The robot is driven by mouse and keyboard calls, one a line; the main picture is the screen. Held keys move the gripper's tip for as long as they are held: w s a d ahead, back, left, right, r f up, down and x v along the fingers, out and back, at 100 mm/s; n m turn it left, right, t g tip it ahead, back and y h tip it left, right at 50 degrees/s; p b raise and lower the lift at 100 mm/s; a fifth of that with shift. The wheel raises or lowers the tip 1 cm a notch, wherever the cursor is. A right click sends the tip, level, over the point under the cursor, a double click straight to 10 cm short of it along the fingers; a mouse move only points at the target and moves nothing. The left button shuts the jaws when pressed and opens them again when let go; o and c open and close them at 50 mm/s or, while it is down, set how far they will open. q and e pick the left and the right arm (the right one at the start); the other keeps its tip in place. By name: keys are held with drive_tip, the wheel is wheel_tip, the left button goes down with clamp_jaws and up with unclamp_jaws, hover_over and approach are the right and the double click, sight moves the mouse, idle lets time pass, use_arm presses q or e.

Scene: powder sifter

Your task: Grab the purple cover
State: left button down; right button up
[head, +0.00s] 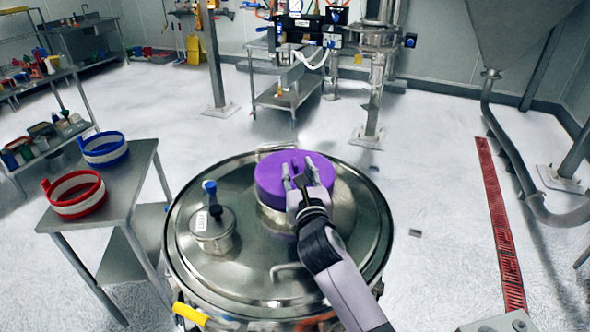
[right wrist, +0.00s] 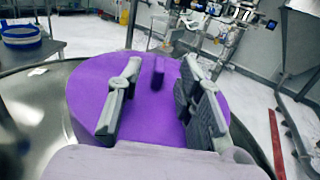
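The purple cover (head: 268,182) is a round purple lid on the raised metal neck of the large steel sifter lid (head: 250,270), near its middle. My right gripper (head: 298,172) is over the cover, coming in from the lower right. In the right wrist view the cover (right wrist: 95,85) lies under the fingers, and a small upright purple tab (right wrist: 158,73) stands between them. The fingers (right wrist: 158,75) are spread apart, with gaps on both sides of the tab. Whether the fingers touch the cover's top is unclear. My left gripper is not in view.
A smaller capped metal port (head: 213,230) with a blue handle stands left of the cover. A side table (head: 128,190) at left bears a blue-banded ring (head: 104,150) and a red-banded ring (head: 75,195). A yellow handle (head: 190,314) sits at the sifter's front edge.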

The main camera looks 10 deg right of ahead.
drive_tip(key=shift+w, duration=1.05)
drive_tip(key=shift+s, duration=0.1)
clamp_jaws()
